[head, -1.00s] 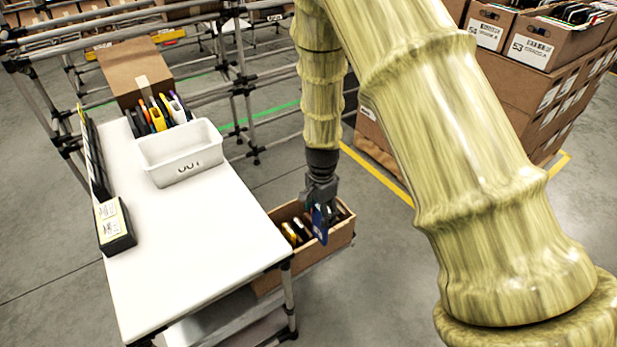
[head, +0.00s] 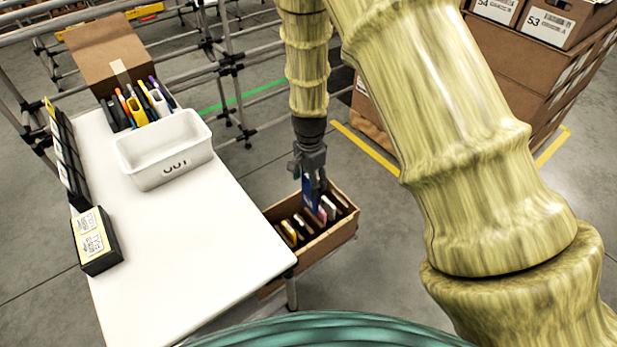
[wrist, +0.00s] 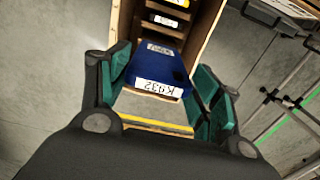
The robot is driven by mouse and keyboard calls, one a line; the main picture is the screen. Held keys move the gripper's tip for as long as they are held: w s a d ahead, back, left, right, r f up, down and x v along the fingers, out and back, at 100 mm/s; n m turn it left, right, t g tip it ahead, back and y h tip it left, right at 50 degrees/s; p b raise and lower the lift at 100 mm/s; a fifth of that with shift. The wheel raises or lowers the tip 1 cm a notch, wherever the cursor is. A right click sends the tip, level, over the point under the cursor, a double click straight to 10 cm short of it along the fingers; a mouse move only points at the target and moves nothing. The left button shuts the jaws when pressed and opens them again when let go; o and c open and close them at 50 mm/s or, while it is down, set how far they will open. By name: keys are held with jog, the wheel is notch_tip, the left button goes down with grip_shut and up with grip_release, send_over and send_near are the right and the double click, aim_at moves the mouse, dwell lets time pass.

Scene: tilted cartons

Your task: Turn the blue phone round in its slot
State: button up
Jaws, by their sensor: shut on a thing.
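The blue phone (head: 310,192) is held in my gripper (head: 311,168) above the far part of the tilted brown carton (head: 328,250). In the wrist view, my gripper (wrist: 162,82) has a green-padded finger on each side of the phone (wrist: 158,66). A white label reading K932 shows upside down at the phone's near end. The carton (wrist: 207,38) and its row of items lie beyond the phone there. Several other phone-like items stand in a row in the carton, with dark gaps between them. I cannot tell whether the phone's lower end is inside a slot.
A white table (head: 195,245) stands left of the carton, bearing a white OUT bin (head: 160,165), a black box (head: 95,240) with yellow labels and an open carton (head: 105,55) of colourful items. Stacked cartons (head: 510,75) stand at the right. Grey floor is open between.

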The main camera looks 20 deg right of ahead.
jog(key=b, duration=0.5)
send_over(309, 209)
jog(key=shift+w+d+f, duration=0.1)
jog(key=shift+w+f, duration=0.1)
jog(key=shift+f, duration=1.35)
jog(key=shift+w+d+f, duration=0.1)
jog(key=shift+w+f, duration=0.05)
jog(key=shift+f, duration=1.35)
jog(key=shift+f+b, duration=1.9)
jog(key=shift+f, duration=3.8)
jog(key=shift+f, duration=0.25)
jog(key=o, duration=1)
jog(key=shift+o, duration=0.2)
jog(key=shift+r, duration=0.1)
notch_tip(309, 209, up, 12)
jog(key=shift+f, duration=0.1)
notch_tip(309, 209, up, 7)
jog(key=p, duration=0.7)
